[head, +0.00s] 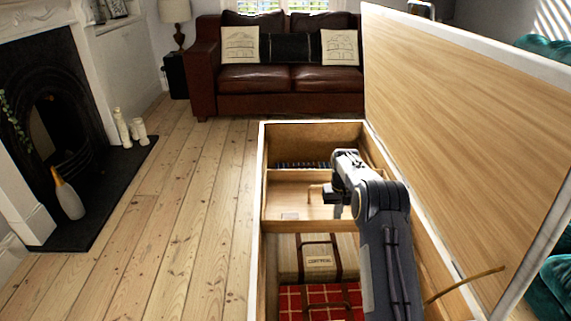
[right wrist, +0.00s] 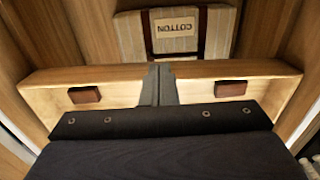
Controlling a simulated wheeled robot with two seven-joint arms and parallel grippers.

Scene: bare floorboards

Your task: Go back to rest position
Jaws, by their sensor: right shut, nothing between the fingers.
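My right gripper (head: 337,203) is shut and empty. It hangs over the open wooden chest (head: 254,235), above the light inner tray (head: 285,190). My right arm reaches in from the bottom right. In the right wrist view the two grey fingertips (right wrist: 159,84) are together in front of a wooden panel (right wrist: 215,72) with two brown pulls. Beyond it lies a striped case (right wrist: 188,20) with a "COTTON" label. My left gripper is not in view.
The chest's lid (head: 465,130) stands open on the right. The striped case (head: 288,258) and a red checked case (head: 292,302) lie in the front compartment. A fireplace (head: 45,110) is at left, a brown sofa (head: 290,82) behind. The floorboards (head: 170,210) on the left are clear.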

